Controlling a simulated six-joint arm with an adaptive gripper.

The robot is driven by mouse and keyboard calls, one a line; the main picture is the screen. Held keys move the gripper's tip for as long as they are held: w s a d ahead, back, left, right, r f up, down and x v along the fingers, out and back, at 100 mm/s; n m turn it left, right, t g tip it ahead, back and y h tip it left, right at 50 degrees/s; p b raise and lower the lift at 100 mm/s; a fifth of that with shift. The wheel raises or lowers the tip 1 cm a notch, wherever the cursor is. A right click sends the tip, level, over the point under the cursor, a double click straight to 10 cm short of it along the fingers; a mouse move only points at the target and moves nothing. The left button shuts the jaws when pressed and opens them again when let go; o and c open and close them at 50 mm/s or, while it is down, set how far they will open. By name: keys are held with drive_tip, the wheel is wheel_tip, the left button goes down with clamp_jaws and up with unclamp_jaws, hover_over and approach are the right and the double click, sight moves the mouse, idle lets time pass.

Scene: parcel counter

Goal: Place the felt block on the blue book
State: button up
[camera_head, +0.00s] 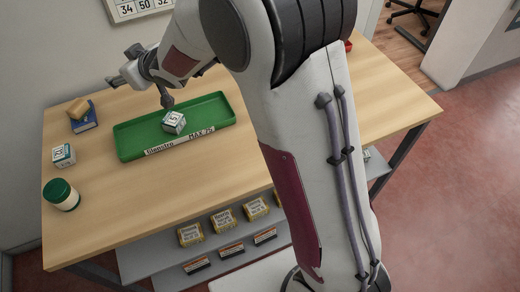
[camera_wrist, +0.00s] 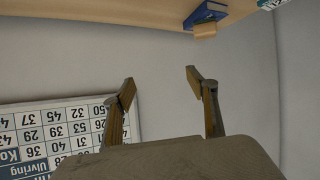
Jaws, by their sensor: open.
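A small tan block (camera_head: 77,108), which looks like the felt block, rests on the blue book (camera_head: 87,122) at the back left of the counter. The wrist view shows the block (camera_wrist: 205,30) against the book (camera_wrist: 208,11) at the top edge. My gripper (camera_head: 139,90) is in the air over the back edge of the green tray, to the right of the book and apart from it. In the wrist view its two fingers (camera_wrist: 160,79) are spread with nothing between them.
The green tray (camera_head: 137,155) holds a white numbered cube (camera_head: 174,122). Another white cube (camera_head: 63,155) and a green-lidded jar (camera_head: 61,194) stand at the left. A number board (camera_wrist: 60,135) hangs on the back wall. Boxes (camera_head: 223,221) sit on the lower shelf.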

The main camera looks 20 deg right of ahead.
drive_tip(key=s+d+r+m+g+h, duration=0.1)
drive_tip(key=s+d+r+m+h, duration=0.2)
drive_tip(key=s+d, duration=0.55)
drive_tip(key=s+d+r+m+g+h, duration=0.1)
drive_tip(key=s+d+r+h, duration=0.1)
drive_tip(key=s+d+r, duration=0.5)
drive_tip(key=s+d+f+m+g, duration=0.1)
drive_tip(key=s+d+f, duration=0.1)
drive_tip(key=s, duration=0.6)
drive_tip(key=s+d+f+g, duration=0.1)
drive_tip(key=s+d+f, duration=0.1)
drive_tip(key=s, duration=0.7)
drive_tip(key=s+d+f+m+g, duration=0.1)
drive_tip(key=s+d, duration=0.1)
drive_tip(key=s, duration=0.6)
drive_tip(key=shift+s+d+f+m+h, duration=0.15)
drive_tip(key=shift+s+f+m+h, duration=0.15)
drive_tip(key=shift+s+f, duration=0.1)
